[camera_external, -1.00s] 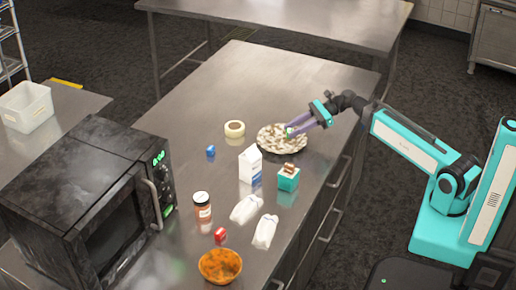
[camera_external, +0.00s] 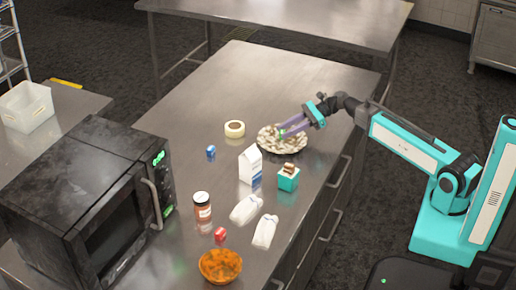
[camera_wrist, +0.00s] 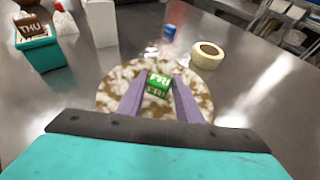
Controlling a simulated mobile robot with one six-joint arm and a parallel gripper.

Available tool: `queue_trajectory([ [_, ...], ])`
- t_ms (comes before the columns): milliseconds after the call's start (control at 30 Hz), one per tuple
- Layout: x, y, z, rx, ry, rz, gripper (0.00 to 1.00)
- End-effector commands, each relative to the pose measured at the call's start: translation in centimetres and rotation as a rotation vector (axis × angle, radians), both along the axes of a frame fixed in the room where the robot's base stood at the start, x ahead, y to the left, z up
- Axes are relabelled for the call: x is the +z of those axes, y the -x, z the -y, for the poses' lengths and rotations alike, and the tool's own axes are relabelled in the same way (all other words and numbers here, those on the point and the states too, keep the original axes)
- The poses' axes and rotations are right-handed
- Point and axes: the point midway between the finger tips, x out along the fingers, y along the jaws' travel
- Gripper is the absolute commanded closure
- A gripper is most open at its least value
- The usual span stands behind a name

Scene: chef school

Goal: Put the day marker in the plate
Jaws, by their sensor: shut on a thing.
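The day marker is a small green block with white letters (camera_wrist: 158,85), held between the purple fingers of my gripper (camera_wrist: 157,92) in the wrist view. The plate (camera_wrist: 112,88) is round with a brown and white mottled pattern, and lies below the fingertips. In the external view the plate (camera_external: 270,147) is on the steel table, with my gripper (camera_external: 281,133) over it. The marker is low over or on the plate; I cannot tell whether it touches. My gripper is shut on the marker.
A tape roll (camera_external: 235,129) and a small blue block (camera_external: 211,151) are left of the plate. A white carton (camera_external: 250,166) and a teal box (camera_external: 288,178) stand in front. White bags (camera_external: 265,231), a jar (camera_external: 202,206), an orange bowl (camera_external: 220,266) and a microwave (camera_external: 90,200) are nearer.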

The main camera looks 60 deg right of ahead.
Motion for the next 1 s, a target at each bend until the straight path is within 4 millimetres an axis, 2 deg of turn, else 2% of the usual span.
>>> queue_trajectory([
  [233,-1.9,0.0,0.0,-0.001,0.0,0.0,0.9],
  [733,-2.4,0.0,0.0,-0.001,0.0,0.0,0.9],
  [767,-2.4,0.0,0.0,-0.001,0.001,0.001,0.65],
  [800,-2.3,0.0,0.0,-0.001,0.001,0.001,0.58],
  [867,-2.3,0.0,0.0,-0.001,0.001,0.001,0.49],
  [1000,-2.3,0.0,0.0,-0.001,0.001,0.001,0.49],
])
